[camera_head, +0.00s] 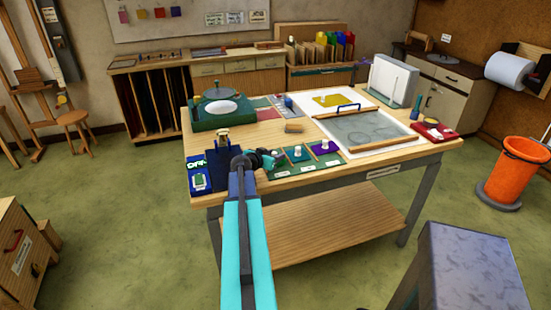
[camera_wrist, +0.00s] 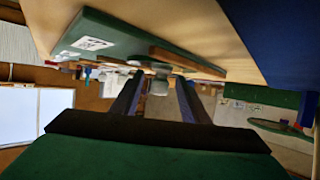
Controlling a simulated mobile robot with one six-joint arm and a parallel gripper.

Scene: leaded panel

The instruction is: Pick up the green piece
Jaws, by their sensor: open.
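The green piece (camera_wrist: 150,64) shows in the wrist view, which looks upside down, as a flat green shape with a pale knob. It lies between and beyond the fingertips of my gripper (camera_wrist: 157,82). My gripper is open, with a finger on each side of the knob; I cannot tell whether either touches it. In the head view my gripper (camera_head: 266,158) is low over the table's front edge, at the left end of a green tray (camera_head: 290,173). There my gripper and arm largely hide the green piece.
Blue (camera_head: 298,155) and purple (camera_head: 325,147) pieces with white knobs stand along the tray to the right. A light panel with wooden bars (camera_head: 365,128) and a green box (camera_head: 207,122) stand behind.

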